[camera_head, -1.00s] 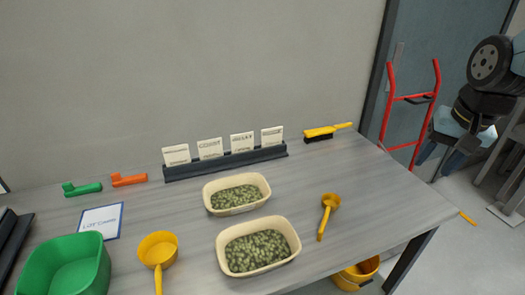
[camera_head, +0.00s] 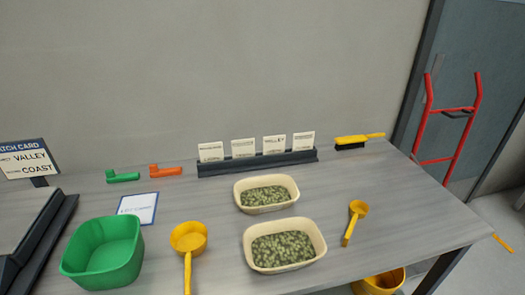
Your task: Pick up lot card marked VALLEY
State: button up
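Several white lot cards stand upright in a dark card rack (camera_head: 258,162) at the back of the grey table. The third card from the left (camera_head: 274,145) appears to read VALLEY, though its print is small. The other cards, at far left (camera_head: 211,152), second (camera_head: 243,148) and far right (camera_head: 303,141), have print too small to read surely. A batch card sign (camera_head: 27,158) at the left shows VALLEY and COAST. My gripper is not in view.
Two cream tubs of green pellets (camera_head: 266,182) (camera_head: 285,226) stand in front of the rack. Yellow scoops (camera_head: 188,238) (camera_head: 357,210), a green bin (camera_head: 103,252), a paper card (camera_head: 138,207), green and orange handles (camera_head: 166,170) and a yellow brush (camera_head: 352,141) lie around. A red hand truck (camera_head: 446,120) stands right.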

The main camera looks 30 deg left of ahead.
aim_at(271, 145)
jog(key=u, duration=1.5)
jog(key=k, duration=0.9)
jog(key=i, duration=0.9)
jog(key=z, duration=0.1)
